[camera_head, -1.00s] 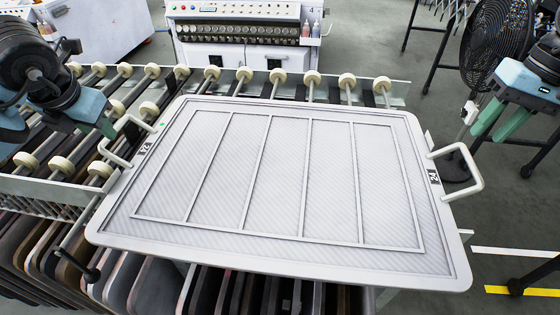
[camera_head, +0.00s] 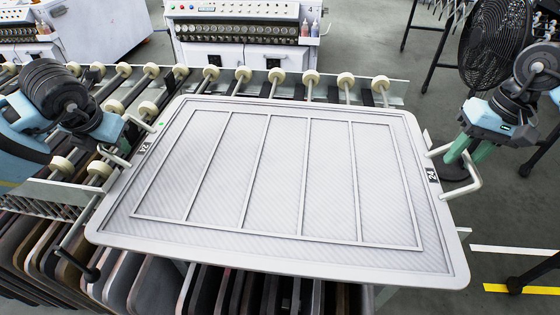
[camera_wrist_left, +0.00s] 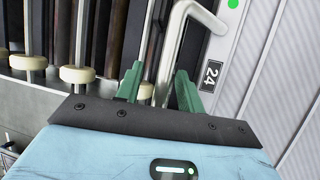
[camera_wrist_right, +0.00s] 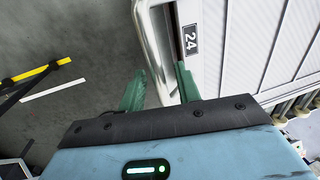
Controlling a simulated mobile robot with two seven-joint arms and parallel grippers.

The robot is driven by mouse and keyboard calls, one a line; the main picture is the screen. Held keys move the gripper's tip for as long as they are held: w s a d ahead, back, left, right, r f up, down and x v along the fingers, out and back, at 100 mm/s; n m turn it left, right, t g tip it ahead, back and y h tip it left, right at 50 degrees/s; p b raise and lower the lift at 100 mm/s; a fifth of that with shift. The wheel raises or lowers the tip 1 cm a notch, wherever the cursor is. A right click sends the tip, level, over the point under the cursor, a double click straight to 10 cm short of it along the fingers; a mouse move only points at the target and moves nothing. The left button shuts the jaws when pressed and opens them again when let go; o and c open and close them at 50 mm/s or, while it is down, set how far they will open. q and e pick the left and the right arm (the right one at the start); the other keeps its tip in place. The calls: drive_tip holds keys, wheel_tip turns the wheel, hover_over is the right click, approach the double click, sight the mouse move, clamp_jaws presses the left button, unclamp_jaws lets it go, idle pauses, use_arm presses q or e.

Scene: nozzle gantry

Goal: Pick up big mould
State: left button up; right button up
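The big mould (camera_head: 290,98) is a wide pale grey framed panel with several long cells and a "24" label at each side. It lies flat on the roller rack. It has a white bar handle on its left (camera_head: 110,159) and right (camera_head: 478,178) sides. My left gripper (camera_wrist_left: 158,78) is open, with its green fingers either side of the left handle (camera_wrist_left: 172,45). My right gripper (camera_wrist_right: 160,78) is open, with its fingers either side of the right handle (camera_wrist_right: 152,35). Whether either finger touches a handle I cannot tell. The left fingertips are mostly hidden in the head view.
The rack has cream rollers (camera_head: 244,74) behind and left of the mould, with several dark boards (camera_head: 150,285) standing below. A white machine (camera_head: 245,35) stands behind. A black fan (camera_head: 495,45) is at the back right, near my right arm. Grey floor lies to the right.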

use_arm(q)
clamp_jaws()
use_arm(e)
clamp_jaws()
idle(1.2)
